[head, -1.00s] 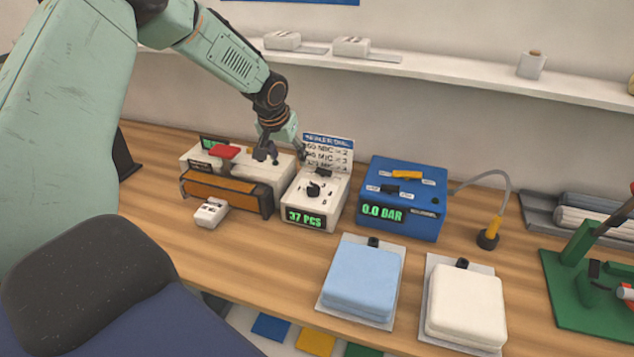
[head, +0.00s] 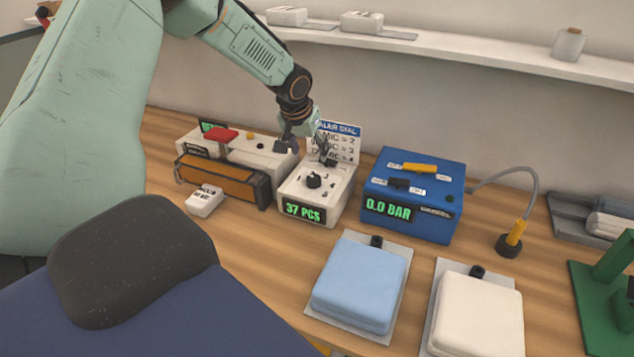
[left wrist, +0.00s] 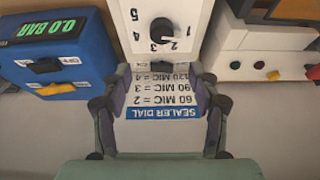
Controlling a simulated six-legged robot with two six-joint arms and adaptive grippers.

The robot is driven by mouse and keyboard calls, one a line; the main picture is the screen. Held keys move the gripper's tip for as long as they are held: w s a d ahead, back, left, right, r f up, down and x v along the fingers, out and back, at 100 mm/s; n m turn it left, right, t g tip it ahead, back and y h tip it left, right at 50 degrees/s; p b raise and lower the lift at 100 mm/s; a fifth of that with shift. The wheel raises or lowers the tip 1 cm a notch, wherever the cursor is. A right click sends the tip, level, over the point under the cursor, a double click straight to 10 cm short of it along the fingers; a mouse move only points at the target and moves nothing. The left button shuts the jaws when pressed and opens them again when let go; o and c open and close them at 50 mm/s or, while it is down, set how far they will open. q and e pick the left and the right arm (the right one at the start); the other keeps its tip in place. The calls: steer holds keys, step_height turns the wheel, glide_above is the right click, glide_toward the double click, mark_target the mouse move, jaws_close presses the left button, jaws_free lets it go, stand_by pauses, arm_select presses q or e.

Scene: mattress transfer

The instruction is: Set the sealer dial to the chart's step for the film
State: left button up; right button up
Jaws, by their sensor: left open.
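The dial box (head: 303,209) is white, with a green "37 PCS" display and a black dial knob (head: 314,181) on top. In the left wrist view the knob (left wrist: 162,30) shows upside down among printed step numbers; its exact setting is hard to read. The sealer dial chart (head: 346,142) stands behind the box; in the left wrist view the chart (left wrist: 162,97) lists 60 MIC = 2, 90 MIC = 3, 120 MIC = 4. My left gripper (head: 309,149) is open and empty, above the box's back, in front of the chart, apart from the knob. I cannot identify the film's thickness.
A blue box (head: 433,219) reading "0.0 BAR" stands right of the dial box. An orange-fronted unit (head: 217,180) and a small white labelled block (head: 205,200) are left. Blue (head: 360,283) and white (head: 478,316) pads lie in front. A shelf (head: 480,52) runs behind.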

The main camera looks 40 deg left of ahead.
mark_target(314, 178)
arm_select(q)
steer(key=f+b, duration=0.1)
steer(key=f, duration=0.2)
steer(key=f+b, duration=0.1)
steer(key=shift+a+f+b, duration=0.2)
steer(key=shift+a+b, duration=0.05)
steer(key=shift+b, duration=0.1)
steer(key=b+x, duration=0.1)
steer(key=x, duration=0.5)
steer(key=shift+w+a+f+b, duration=0.1)
steer(key=shift+w+b, duration=0.15)
steer(key=shift+b, duration=0.05)
steer(key=shift+f, duration=0.3)
steer(key=shift+w, duration=0.1)
